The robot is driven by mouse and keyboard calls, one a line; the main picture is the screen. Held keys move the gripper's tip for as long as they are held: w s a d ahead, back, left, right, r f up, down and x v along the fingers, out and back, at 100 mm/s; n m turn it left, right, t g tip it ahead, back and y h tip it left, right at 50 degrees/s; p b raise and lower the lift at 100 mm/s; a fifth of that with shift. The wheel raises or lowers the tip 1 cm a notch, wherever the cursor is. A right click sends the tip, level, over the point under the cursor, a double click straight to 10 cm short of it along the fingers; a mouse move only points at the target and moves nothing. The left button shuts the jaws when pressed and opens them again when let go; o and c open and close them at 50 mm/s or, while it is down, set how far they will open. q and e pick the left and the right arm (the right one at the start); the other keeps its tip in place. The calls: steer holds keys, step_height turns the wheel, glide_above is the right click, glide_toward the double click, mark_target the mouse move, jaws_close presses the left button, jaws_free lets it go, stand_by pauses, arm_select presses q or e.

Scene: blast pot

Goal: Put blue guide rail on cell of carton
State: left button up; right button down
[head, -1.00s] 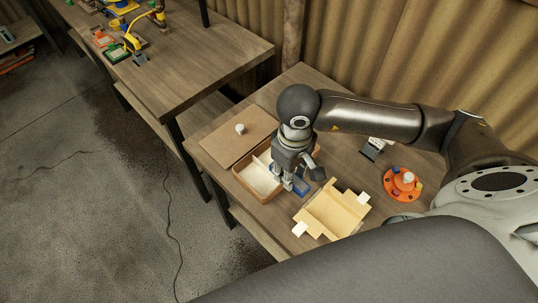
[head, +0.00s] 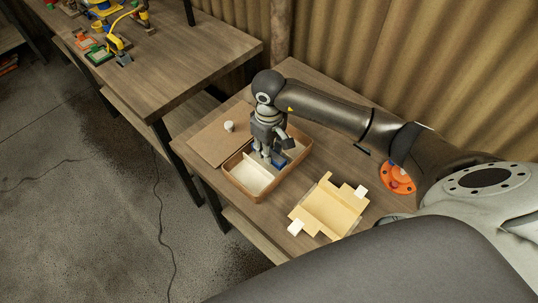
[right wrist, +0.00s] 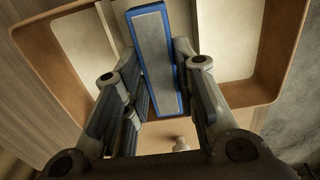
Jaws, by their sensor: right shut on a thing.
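My right gripper (head: 267,155) points down over the far part of a brown divided box (head: 240,188) with pale cells. It is shut on the blue guide rail (head: 280,158), a blue-edged piece with a grey face. In the right wrist view the rail (right wrist: 156,75) sits between the fingers, slightly tilted, with the box walls (right wrist: 272,55) and pale dividers behind it. I cannot tell whether the rail touches the box. An open cardboard carton (head: 330,206) with flaps and white tabs lies right of the box. My left gripper is not in view.
A flat brown board (head: 212,146) with a white knob (head: 229,126) lies left of the box. An orange disc (head: 396,178) is partly behind my arm. A second table (head: 180,60) with coloured items stands at upper left. Some tabletop around the carton is bare.

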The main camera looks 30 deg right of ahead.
step_height(320, 180, down, 2)
steer(key=shift+f, duration=0.15)
steer(key=shift+f+b, duration=0.15)
steer(key=shift+b, duration=0.2)
steer(key=c, duration=1.4)
jaws_free()
steer(key=shift+c, duration=0.2)
steer(key=shift+s, duration=0.1)
